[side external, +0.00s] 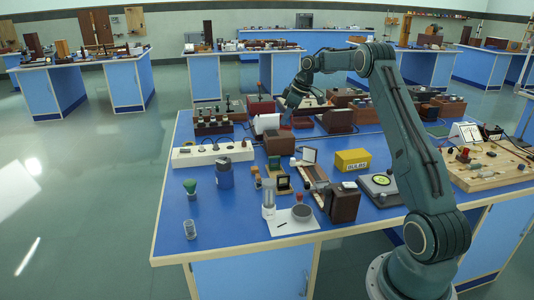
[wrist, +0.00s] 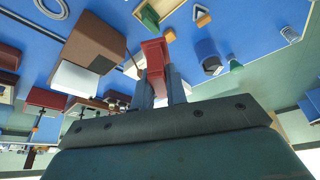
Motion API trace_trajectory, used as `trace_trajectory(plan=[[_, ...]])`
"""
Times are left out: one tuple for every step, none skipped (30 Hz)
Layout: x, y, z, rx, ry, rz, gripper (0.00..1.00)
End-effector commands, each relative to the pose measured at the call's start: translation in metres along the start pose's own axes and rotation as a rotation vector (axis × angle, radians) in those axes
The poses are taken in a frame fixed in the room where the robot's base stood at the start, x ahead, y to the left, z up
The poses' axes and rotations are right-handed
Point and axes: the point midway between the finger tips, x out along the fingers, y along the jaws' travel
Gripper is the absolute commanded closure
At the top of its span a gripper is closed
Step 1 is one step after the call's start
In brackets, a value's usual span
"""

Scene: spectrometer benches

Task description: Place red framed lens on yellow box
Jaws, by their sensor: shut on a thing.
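The yellow box (side external: 352,160), with dark lettering on its front, sits on the blue bench right of centre in the side view. I cannot make it out in the wrist view. My gripper (side external: 291,103) is at the back middle of the bench, behind and left of the box. In the wrist view my gripper (wrist: 158,76) is shut on a red piece (wrist: 155,52), which I take for the red framed lens. Its upper end sticks out past the fingertips. Its lens opening cannot be made out, and its lower part is hidden between the fingers.
A brown and white block (side external: 267,124) stands just left of my gripper, and brown boxes (side external: 335,121) stand to its right. A white power strip (side external: 213,155) lies at the left. A dark brown box (side external: 343,203) stands in front of the yellow box. Bare blue bench shows at front left.

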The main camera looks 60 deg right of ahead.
Motion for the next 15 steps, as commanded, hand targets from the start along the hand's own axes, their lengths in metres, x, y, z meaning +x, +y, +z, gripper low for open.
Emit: trace_trajectory(plan=[[0.0, 0.006, 0.004, 0.06, 0.001, 0.025, 1.0], [0.001, 0.01, 0.006, 0.099, 0.0, 0.041, 1.0], [0.001, 0.016, 0.01, 0.152, 0.001, 0.064, 1.0], [0.001, 0.02, 0.013, 0.192, 0.001, 0.08, 1.0], [0.002, 0.024, 0.015, 0.234, 0.001, 0.098, 1.0], [0.002, 0.03, 0.02, 0.291, 0.0, 0.121, 1.0], [0.002, 0.034, 0.024, 0.335, 0.001, 0.139, 1.0], [0.002, 0.039, 0.027, 0.379, 0.001, 0.158, 1.0], [0.003, 0.045, 0.033, 0.44, 0.0, 0.182, 1.0], [0.003, 0.049, 0.037, 0.486, 0.001, 0.202, 1.0], [0.003, 0.053, 0.041, 0.534, 0.0, 0.221, 1.0], [0.002, 0.059, 0.048, 0.597, 0.001, 0.247, 1.0], [0.002, 0.064, 0.052, 0.645, 0.001, 0.268, 1.0], [0.002, 0.068, 0.058, 0.693, 0.001, 0.287, 1.0], [0.001, 0.074, 0.065, 0.76, 0.001, 0.314, 1.0]])
